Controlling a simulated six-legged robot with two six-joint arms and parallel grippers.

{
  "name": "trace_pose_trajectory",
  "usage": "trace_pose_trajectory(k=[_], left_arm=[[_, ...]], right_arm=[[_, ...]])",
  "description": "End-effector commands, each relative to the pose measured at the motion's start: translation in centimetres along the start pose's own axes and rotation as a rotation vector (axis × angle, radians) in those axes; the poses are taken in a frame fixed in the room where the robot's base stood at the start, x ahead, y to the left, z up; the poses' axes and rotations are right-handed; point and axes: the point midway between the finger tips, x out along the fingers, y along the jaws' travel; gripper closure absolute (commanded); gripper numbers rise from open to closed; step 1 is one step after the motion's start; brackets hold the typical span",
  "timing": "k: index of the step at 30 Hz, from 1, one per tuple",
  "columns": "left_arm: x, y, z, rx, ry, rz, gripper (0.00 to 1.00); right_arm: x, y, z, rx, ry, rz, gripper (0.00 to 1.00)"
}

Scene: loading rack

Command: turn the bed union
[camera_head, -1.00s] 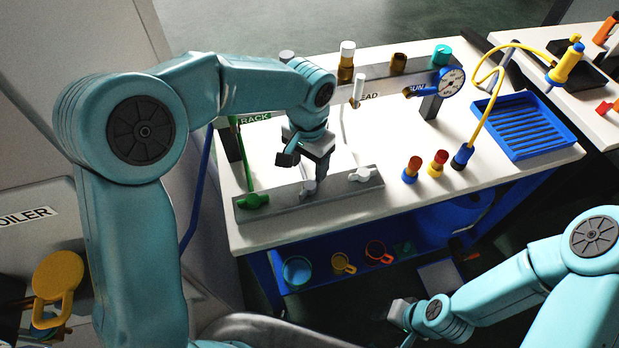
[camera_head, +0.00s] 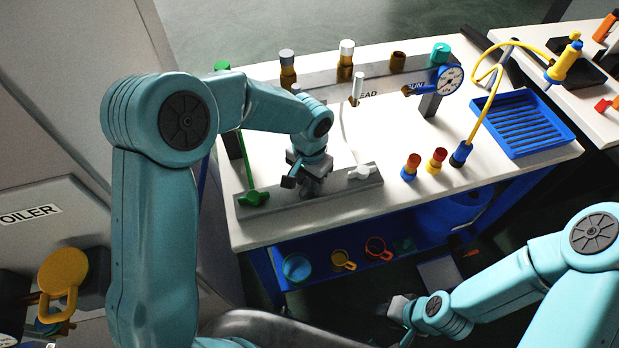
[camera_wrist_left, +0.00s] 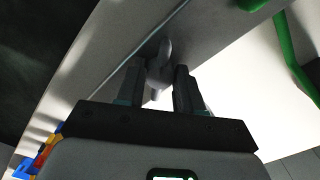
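A grey bar (camera_head: 333,200) lies along the near edge of the white bench and carries several winged fittings. The middle one, a grey winged union (camera_wrist_left: 159,70), is hidden by my left gripper (camera_head: 306,190) in the head view. I see no label on it. In the left wrist view the two fingers of my left gripper (camera_wrist_left: 158,75) stand apart, one on each side of the union, with a gap; contact is not clear. My right gripper (camera_head: 398,308) is low at the right, off the bench, and its fingers are not clear.
A green winged fitting (camera_head: 253,197) is left of my left gripper and a white one (camera_head: 362,172) is right. Behind stand a rail with valves and a gauge (camera_head: 451,80). A blue tray (camera_head: 527,148) lies at the right. Coloured fittings (camera_head: 411,166) stand before it.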

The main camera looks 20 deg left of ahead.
Motion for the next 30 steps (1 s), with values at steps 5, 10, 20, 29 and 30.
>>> trace_pose_trajectory(k=[5, 10, 20, 29, 30], left_arm=[[0.00, 0.04, -0.14, 0.014, 0.005, 0.000, 0.94], [0.03, 0.05, -0.18, 0.072, 0.007, 0.000, 0.94], [-0.02, 0.06, -0.27, 0.309, 0.011, -0.001, 0.94], [-0.09, 0.09, -0.33, 0.511, 0.013, -0.002, 0.94], [-0.10, 0.09, -0.33, 0.531, 0.013, -0.002, 0.94]], right_arm=[[0.07, 0.03, 0.00, 0.000, 0.000, 0.000, 0.57], [0.29, 0.11, -0.01, 0.000, 0.000, 0.000, 0.57], [0.81, 0.29, -0.02, 0.000, 0.000, 0.000, 0.57], [0.99, 0.36, -0.02, 0.000, 0.000, 0.000, 0.57], [1.00, 0.36, -0.02, 0.000, 0.000, 0.000, 0.57]])
